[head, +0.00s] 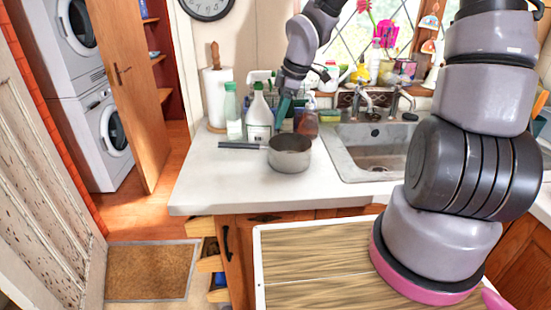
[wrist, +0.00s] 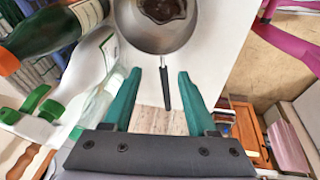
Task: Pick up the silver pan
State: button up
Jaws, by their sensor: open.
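The silver pan (head: 290,158) stands upright on the white counter, left of the sink, with its dark handle (head: 240,146) pointing left. In the wrist view the pan (wrist: 152,38) is at the top, and its handle (wrist: 167,90) shows between my two teal fingers. My gripper (head: 283,110) is open and empty, pointing down above the counter behind the pan. In the wrist view my gripper (wrist: 173,74) has its fingers apart on either side of the handle's line. No contact with the pan is visible, and the height gap is hard to judge.
A white spray bottle (head: 259,120), a green-capped bottle (head: 233,112) and a soap bottle (head: 306,126) stand close behind the pan. The sink (head: 362,160) is to its right. A paper towel roll (head: 214,95) stands at the back left. The counter front (head: 225,185) is clear.

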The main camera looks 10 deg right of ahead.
aim_at(247, 146)
jog(key=shift+w+a+f+n+y, duration=0.3)
jog(key=shift+a+f+n, duration=0.15)
jog(key=shift+a+f, duration=1.3)
jog(key=shift+w+a+f+n+y, duration=0.2)
jog(key=shift+a+f+n+y, duration=0.15)
jog(key=shift+a+f, duration=1.35)
jog(key=shift+w+a+f+n+y, duration=0.25)
jog(key=shift+a+f+n, duration=0.25)
jog(key=shift+a+f, duration=1.25)
jog(key=shift+d+f, duration=0.25)
jog(key=shift+d, duration=0.05)
grip_shut()
